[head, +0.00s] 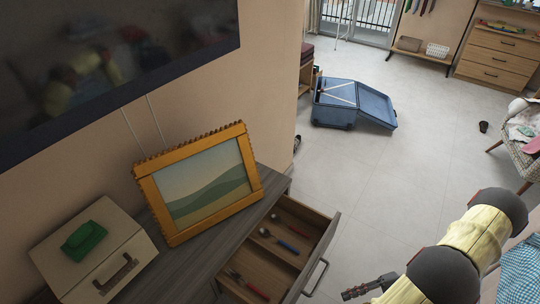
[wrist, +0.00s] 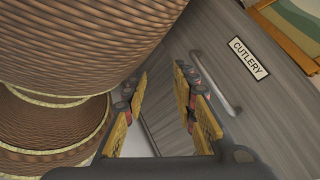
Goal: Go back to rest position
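My gripper (wrist: 161,76) is open, with nothing between its yellow-padded fingers in the wrist view. In the head view it shows at the bottom right (head: 366,288), to the right of an open drawer (head: 322,252) and apart from it. The drawer holds several utensils with red and blue handles. In the wrist view a grey wood front with a CUTLERY label (wrist: 248,58) and a metal handle (wrist: 216,82) lies beyond the fingers.
An open blue suitcase (head: 335,113) lies on the mostly clear floor.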

